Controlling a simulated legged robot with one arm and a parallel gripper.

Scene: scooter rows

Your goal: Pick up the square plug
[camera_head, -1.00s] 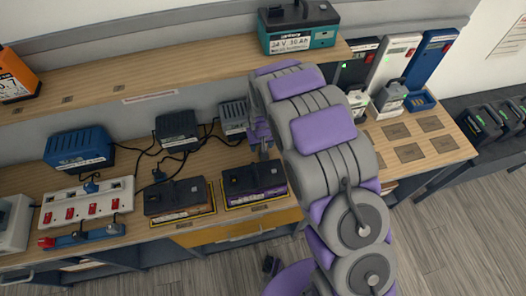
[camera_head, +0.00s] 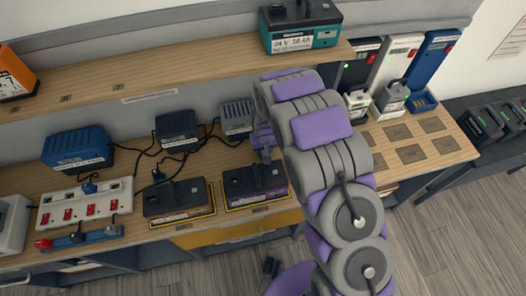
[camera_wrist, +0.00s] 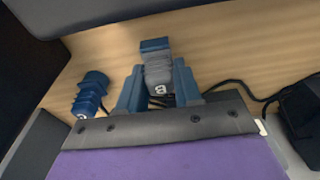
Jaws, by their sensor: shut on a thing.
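A grey plug with a square blue end (camera_wrist: 156,65) and a pale mark on its body sits between the two blue-grey fingers of my gripper (camera_wrist: 158,92) in the wrist view. The gripper is shut on this square plug. A ribbed, rounded blue plug (camera_wrist: 91,92) lies on the wood to the left, apart from the fingers. In the head view my gripper (camera_head: 266,152) is at the bench, just behind the right-hand dark battery; the held plug is too small to make out there.
Two dark batteries (camera_head: 179,196) (camera_head: 252,185) stand along the bench's front. Behind are a grey charger (camera_head: 237,118), a black charger (camera_head: 177,130) and loose cables. A shelf (camera_head: 180,68) with a teal battery (camera_head: 302,27) overhangs. A white power strip (camera_head: 86,203) lies left.

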